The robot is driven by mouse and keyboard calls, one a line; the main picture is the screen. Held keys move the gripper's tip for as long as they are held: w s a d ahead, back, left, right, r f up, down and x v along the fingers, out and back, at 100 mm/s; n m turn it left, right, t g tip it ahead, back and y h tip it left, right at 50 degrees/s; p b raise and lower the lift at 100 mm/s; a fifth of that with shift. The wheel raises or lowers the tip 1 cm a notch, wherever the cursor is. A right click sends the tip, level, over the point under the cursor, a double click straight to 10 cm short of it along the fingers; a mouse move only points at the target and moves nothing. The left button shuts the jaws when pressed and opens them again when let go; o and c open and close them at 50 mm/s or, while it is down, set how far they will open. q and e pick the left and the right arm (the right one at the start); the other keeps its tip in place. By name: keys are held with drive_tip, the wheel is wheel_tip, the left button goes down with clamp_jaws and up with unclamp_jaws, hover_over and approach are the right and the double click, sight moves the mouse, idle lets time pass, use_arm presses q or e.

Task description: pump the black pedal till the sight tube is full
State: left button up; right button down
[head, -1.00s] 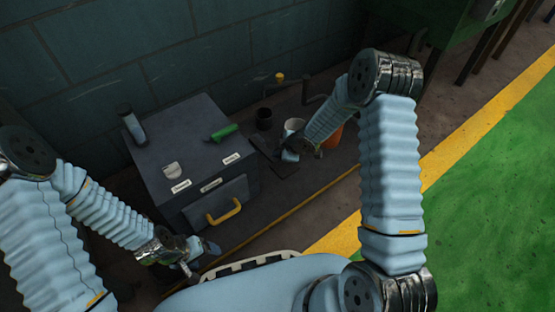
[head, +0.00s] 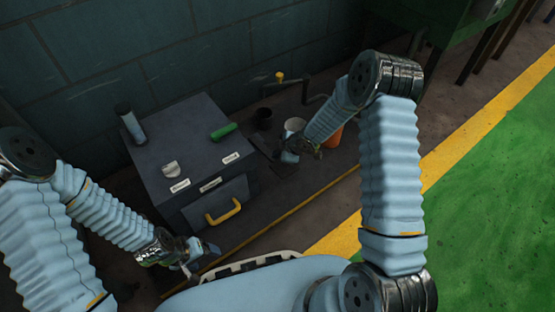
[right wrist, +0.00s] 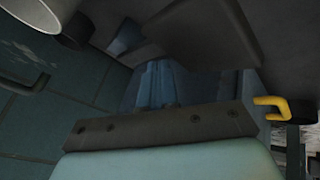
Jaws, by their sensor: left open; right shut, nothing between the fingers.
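The black pedal (head: 284,170) is a dark flat plate on the dark bench, right of the grey box. My right gripper (head: 288,157) is shut and empty, low at the pedal and partly over it. I cannot tell whether it touches. In the right wrist view a dark plate (right wrist: 205,35), likely the pedal, lies beyond the blue fingers (right wrist: 158,85). The sight tube seems to be the upright cylinder (head: 130,124) at the box's back left. Its level is too small to tell. My left gripper (head: 203,248) is open and empty, in front of the box.
The grey box (head: 165,125) has a green grip (head: 224,131), a pale knob (head: 170,169) and a yellow drawer handle (head: 223,211). A white cup (head: 294,125), black cup (head: 264,119), orange item (head: 334,137) and yellow-knobbed crank (head: 280,77) stand behind my right gripper.

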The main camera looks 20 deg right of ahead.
sight(281, 166)
drive_tip(key=shift+s+d+f+b, duration=0.1)
drive_tip(key=shift+s+f+b, duration=0.05)
drive_tip(key=shift+f+b, duration=0.5)
drive_tip(key=shift+s+d+f+b, duration=0.1)
drive_tip(key=shift+s+f+b, duration=0.05)
drive_tip(key=shift+f+b, duration=0.5)
idle(0.8)
drive_tip(key=shift+s+d+f+b, duration=0.1)
drive_tip(key=shift+s+f+b, duration=0.2)
drive_tip(key=shift+f, duration=0.5)
drive_tip(key=shift+s+d+f+b, duration=0.15)
drive_tip(key=shift+f+b, duration=0.15)
drive_tip(key=shift+f, duration=0.45)
idle(1.3)
drive_tip(key=shift+r, duration=0.15)
drive_tip(key=shift+w+a+r+p, duration=0.1)
drive_tip(key=shift+w+r+p, duration=0.1)
drive_tip(key=shift+r+p, duration=1)
drive_tip(key=shift+w+a+r+p, duration=0.1)
drive_tip(key=shift+w+r+p, duration=0.1)
drive_tip(key=shift+r+p, duration=0.95)
drive_tip(key=shift+w+a+r, duration=0.15)
drive_tip(key=shift+w+r, duration=0.05)
drive_tip(key=shift+r, duration=0.55)
drive_tip(key=shift+w, duration=0.1)
